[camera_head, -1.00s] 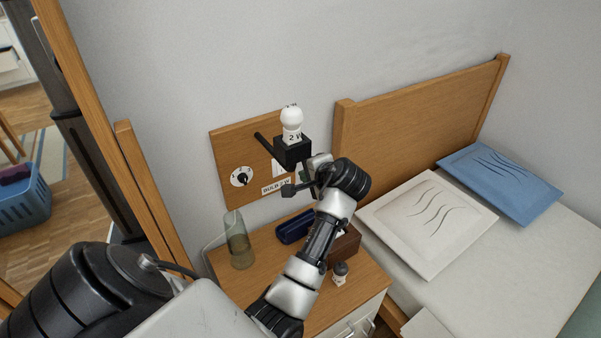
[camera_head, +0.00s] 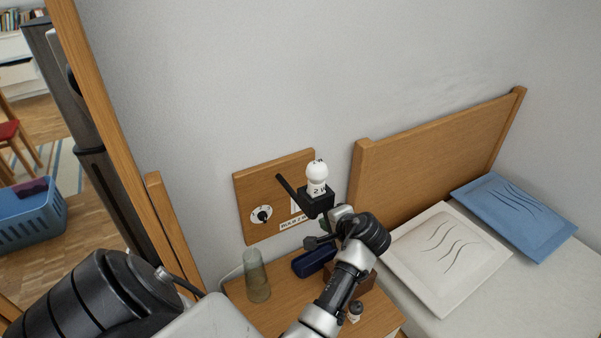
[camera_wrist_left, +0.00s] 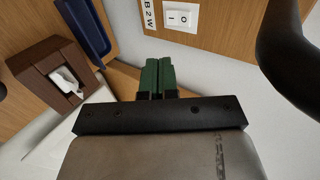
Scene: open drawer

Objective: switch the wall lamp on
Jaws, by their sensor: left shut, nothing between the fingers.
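The wall lamp has a white round bulb (camera_head: 317,172) on a black socket (camera_head: 316,202), held on a black arm from a wooden wall panel (camera_head: 255,190). A white rocker switch marked I and O (camera_wrist_left: 182,17) sits on the panel in the left wrist view, beside a label ending in "2 W". A round dial (camera_head: 261,215) is at the panel's left. My left gripper (camera_head: 325,226) is below the socket, in front of the panel. Its green fingers (camera_wrist_left: 158,66) are shut and empty, pointing at the panel just below the switch, apparently apart from it. My right gripper is not in view.
On the nightstand (camera_head: 240,295) are a glass (camera_head: 257,277), a blue tray-like case (camera_head: 313,261), a brown tissue box (camera_wrist_left: 54,75) and a small bottle (camera_head: 354,312). The headboard (camera_head: 430,160) and bed with pillows are right. A dark rounded part (camera_wrist_left: 288,50) is close on the wrist view's right.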

